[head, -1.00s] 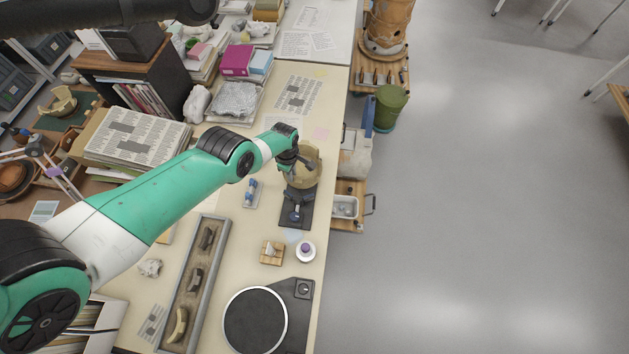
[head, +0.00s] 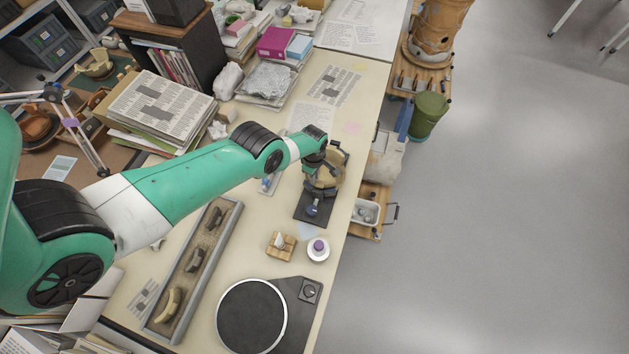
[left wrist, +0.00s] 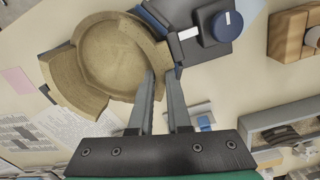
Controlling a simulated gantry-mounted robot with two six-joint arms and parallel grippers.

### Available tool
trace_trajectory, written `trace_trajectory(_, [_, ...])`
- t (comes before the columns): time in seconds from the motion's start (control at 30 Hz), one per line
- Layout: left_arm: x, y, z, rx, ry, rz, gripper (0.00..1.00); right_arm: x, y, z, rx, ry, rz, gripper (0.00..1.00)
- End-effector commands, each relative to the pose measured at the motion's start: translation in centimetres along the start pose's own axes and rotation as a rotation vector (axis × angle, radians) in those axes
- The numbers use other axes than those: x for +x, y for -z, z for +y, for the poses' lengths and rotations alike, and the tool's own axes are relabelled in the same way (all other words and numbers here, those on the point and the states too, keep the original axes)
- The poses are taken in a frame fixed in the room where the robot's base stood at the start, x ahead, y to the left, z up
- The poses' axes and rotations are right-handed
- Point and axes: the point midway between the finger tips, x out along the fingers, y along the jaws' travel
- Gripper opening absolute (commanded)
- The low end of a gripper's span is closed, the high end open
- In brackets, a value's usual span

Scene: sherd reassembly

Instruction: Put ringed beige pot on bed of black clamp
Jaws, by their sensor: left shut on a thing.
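The beige pot (head: 333,172) is at the black clamp (head: 310,211) near the table's right edge. The left wrist view shows the pot (left wrist: 110,55) from above, open, with a broken, stepped rim. There the left fingers (left wrist: 160,82) are shut on its wall. The clamp's dark base and blue knob (left wrist: 222,26) lie beside the pot in that view. Whether the pot touches the clamp's bed is hidden. My right gripper is not in view.
A black turntable (head: 252,315), a small wooden block (head: 281,245) and a white purple-topped jar (head: 318,248) stand nearer. Papers and boxes fill the back. The table's right edge is close to the clamp.

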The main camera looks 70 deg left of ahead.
Motion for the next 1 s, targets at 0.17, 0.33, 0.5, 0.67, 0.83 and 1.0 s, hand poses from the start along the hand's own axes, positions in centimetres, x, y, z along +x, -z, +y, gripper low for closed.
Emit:
trace_trajectory(0.17, [0.0, 0.0, 0.3, 0.000, -0.006, 0.000, 0.00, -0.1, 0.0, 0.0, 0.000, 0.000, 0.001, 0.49])
trace_trajectory(0.33, [0.3, 0.0, 0.2, 0.000, -0.006, 0.000, 0.00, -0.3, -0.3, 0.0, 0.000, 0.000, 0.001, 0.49])
trace_trajectory(0.5, [0.4, 0.0, 0.1, 0.000, -0.001, 0.000, 0.37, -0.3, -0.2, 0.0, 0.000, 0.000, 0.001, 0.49])
trace_trajectory(0.67, [0.4, 0.0, 0.1, 0.000, -0.001, 0.000, 0.46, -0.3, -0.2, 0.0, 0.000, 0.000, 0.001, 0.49])
trace_trajectory(0.83, [0.3, 0.0, 0.1, 0.000, -0.001, 0.000, 0.46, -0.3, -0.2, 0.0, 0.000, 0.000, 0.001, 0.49])
trace_trajectory(1.0, [-0.9, 0.0, 0.1, 0.000, -0.001, 0.000, 0.46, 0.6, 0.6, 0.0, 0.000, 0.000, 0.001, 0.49])
